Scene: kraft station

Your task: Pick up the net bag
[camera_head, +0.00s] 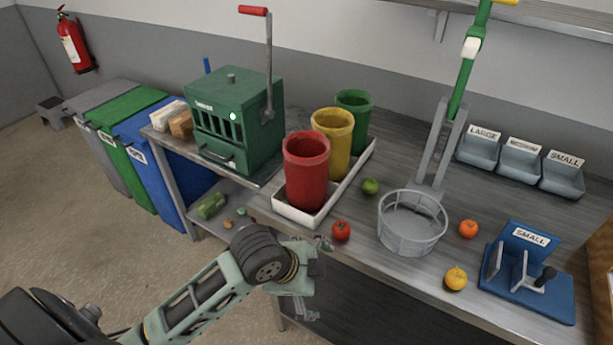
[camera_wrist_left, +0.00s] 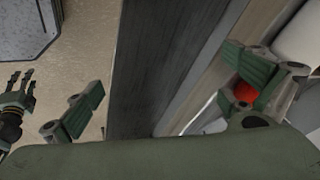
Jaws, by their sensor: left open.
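I cannot make out a net bag for certain in either view. A green bundle (camera_head: 212,206) lies on the lower shelf under the press; its material is too small to tell.
A tomato (camera_head: 341,231) sits near the bench edge, close to my gripper. A grey basket (camera_head: 412,226), a green press (camera_head: 236,125) and a blue stand (camera_head: 530,285) occupy the bench.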

